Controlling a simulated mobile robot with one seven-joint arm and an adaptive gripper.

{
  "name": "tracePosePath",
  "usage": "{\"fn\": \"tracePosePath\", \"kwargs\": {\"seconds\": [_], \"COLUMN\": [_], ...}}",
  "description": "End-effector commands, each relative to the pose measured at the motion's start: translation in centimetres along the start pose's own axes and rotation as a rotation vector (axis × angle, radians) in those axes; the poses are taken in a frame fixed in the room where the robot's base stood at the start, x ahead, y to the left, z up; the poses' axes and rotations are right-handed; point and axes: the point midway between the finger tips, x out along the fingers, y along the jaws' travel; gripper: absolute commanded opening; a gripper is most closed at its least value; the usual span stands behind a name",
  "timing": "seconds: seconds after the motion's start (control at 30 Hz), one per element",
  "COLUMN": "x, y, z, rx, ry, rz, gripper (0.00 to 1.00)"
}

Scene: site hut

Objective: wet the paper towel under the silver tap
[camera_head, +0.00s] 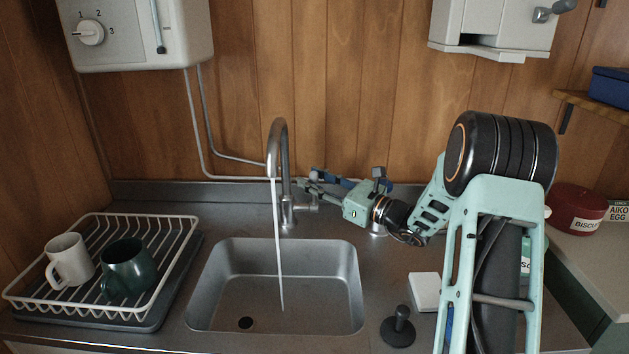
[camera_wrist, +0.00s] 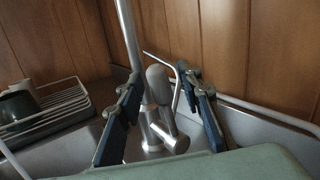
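The silver tap (camera_head: 279,140) stands behind the sink (camera_head: 215,290), and a thin stream of water (camera_head: 277,240) falls from its spout into the basin. Its side handle (camera_head: 305,205) points right; the tap body and handle also show in the wrist view (camera_wrist: 163,132). My gripper (camera_head: 312,184) is beside the tap, close to the handle. In the wrist view its two blue-padded fingers (camera_wrist: 160,95) are spread apart with the tap between them in the picture, and they hold nothing. I cannot tell whether they touch it. No paper towel can be clearly made out.
A drying rack (camera_head: 180,225) with a white mug (camera_head: 68,260) and green mug (camera_head: 128,270) stands left. A white block (camera_head: 424,291) and dark plunger-shaped object (camera_head: 398,328) lie right of the sink. A heater (camera_head: 140,35) and white lever dispenser (camera_head: 490,25) hang above.

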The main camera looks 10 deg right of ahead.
Motion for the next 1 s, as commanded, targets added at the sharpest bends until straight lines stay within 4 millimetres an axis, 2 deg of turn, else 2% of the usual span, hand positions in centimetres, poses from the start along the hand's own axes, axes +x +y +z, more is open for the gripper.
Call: {"fn": "tracePosePath", "kwargs": {"seconds": [0.2,0.33,0.8,1.0], "x": [0.0,-1.0,-10.0,-11.8], "y": [0.0,-0.1,-0.1,0.0], "z": [0.0,0.0,0.0,0.0], "rx": [0.0,0.0,0.001,0.0], "ry": [0.0,0.001,0.001,0.001], "rz": [0.0,-0.002,-0.003,-0.001], "gripper": [0.33,0.33,0.33,0.33]}}
